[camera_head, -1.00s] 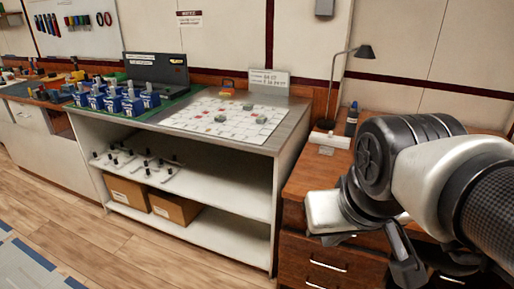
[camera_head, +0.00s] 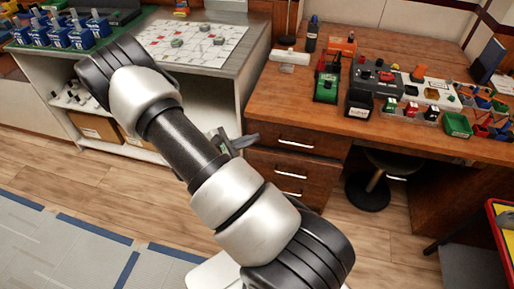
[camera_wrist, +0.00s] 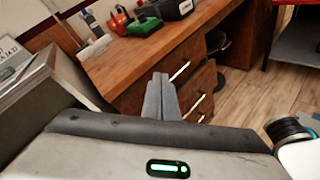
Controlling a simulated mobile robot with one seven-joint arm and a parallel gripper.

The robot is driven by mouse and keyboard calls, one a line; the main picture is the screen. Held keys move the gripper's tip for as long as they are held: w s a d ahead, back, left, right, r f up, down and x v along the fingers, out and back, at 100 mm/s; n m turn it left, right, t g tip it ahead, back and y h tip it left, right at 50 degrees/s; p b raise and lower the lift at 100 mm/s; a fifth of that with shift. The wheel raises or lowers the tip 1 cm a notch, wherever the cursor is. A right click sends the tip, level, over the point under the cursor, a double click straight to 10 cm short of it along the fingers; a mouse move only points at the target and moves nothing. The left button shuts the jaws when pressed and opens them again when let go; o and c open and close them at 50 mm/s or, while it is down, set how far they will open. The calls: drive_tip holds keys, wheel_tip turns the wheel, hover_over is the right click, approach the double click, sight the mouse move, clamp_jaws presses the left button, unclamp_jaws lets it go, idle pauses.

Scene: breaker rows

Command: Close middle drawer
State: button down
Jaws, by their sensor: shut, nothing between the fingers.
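The wooden desk's drawer stack is right of my gripper in the head view. The middle drawer (camera_head: 290,172) has a pale bar handle and sits below the top drawer (camera_head: 297,142). In the wrist view the middle drawer (camera_wrist: 197,92) shows right of my fingers, partly hidden by them. I see no clear contact.
A stool (camera_head: 368,190) stands under the desk. A white shelf unit (camera_head: 215,90) is left of the desk. Floor before the drawers is open.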

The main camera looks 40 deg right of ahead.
wheel_tip(320, 180, down, 13)
drive_tip(key=n+t+p, duration=0.2)
drive_tip(key=n+t, duration=0.3)
drive_tip(key=n, duration=0.3)
drive_tip(key=n+t+y+b, duration=0.2)
drive_tip(key=n+t+y, duration=0.1)
drive_tip(key=n, duration=0.2)
approach(267, 151)
drive_tip(key=w+d+f, duration=0.2)
drive_tip(key=f, duration=0.1)
drive_tip(key=shift+d+f, duration=0.1)
drive_tip(key=shift+d, duration=0.25)
drive_tip(key=shift+w+d+g, duration=0.3)
drive_tip(key=shift+w+d, duration=0.15)
drive_tip(key=shift+d, duration=0.15)
drive_tip(key=w+d+b, duration=0.1)
drive_tip(key=w+d, duration=0.2)
drive_tip(key=shift+d+b, duration=0.2)
drive_tip(key=shift+b, duration=0.1)
drive_tip(key=shift+w+r, duration=0.1)
drive_tip(key=shift+r, duration=0.2)
